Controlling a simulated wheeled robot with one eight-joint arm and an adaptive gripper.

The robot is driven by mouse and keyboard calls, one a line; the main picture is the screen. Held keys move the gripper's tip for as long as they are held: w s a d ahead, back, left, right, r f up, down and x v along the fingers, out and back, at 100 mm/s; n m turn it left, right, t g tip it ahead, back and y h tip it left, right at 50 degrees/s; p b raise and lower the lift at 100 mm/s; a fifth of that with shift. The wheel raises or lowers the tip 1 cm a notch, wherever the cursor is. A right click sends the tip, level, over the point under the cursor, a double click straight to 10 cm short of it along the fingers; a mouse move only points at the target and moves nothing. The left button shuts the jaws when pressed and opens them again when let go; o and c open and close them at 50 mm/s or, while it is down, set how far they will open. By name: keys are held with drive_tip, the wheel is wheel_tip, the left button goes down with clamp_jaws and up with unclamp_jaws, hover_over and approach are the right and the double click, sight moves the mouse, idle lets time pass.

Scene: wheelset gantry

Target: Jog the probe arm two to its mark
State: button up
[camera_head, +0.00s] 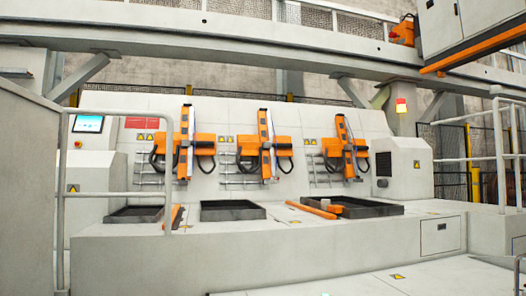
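Three orange probe arms are mounted in a row on the pale sloped back panel of the machine. The left probe arm (186,145), the middle probe arm (266,146) and the right probe arm (345,148) each have an upright slide and dark looped cables. Which one is arm two is not labelled legibly; the middle one is second from either side. A control panel with a lit blue screen (88,124) stands at the left. The mark is too small to make out. My gripper is not in view.
A grey railing (118,114) stands in front of the control panel, with another railing (498,150) at the right. Dark trays (232,210) are set in the machine bed, with an orange bar (312,211) near the right tray. An overhead beam crosses above.

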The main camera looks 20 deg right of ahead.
clamp_jaws()
idle(1.2)
